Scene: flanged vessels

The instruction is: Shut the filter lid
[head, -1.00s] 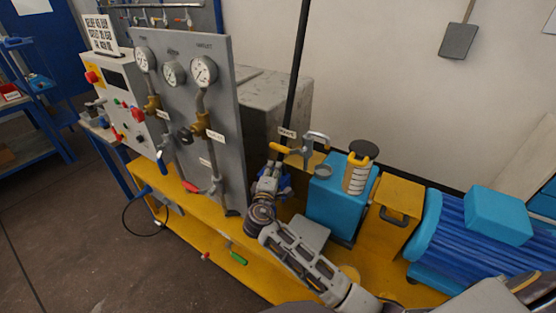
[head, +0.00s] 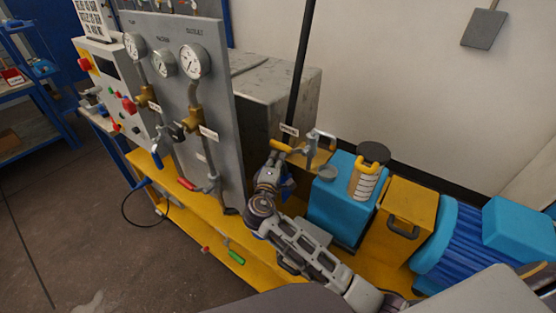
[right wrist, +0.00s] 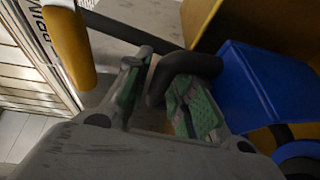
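I cannot clearly make out the filter or its lid; my right arm covers part of that area. My right gripper (head: 270,168) is low beside a yellow handle (head: 282,145) on pipework in the head view. In the right wrist view, the gripper's green-padded fingers (right wrist: 158,98) stand apart. A dark, thick curved bar (right wrist: 188,64) crosses the gap and overlaps the right-hand finger; I cannot tell whether it touches. A yellow handle (right wrist: 68,48) is close at upper left, and a blue block (right wrist: 262,88) is at right. My left gripper is out of view.
A grey gauge panel (head: 220,85) stands left of the gripper. A blue box (head: 335,215) bears a striped cylinder with a black top (head: 367,175) at right. A black upright pole (head: 300,70) rises behind. Free floor (head: 60,215) is at lower left.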

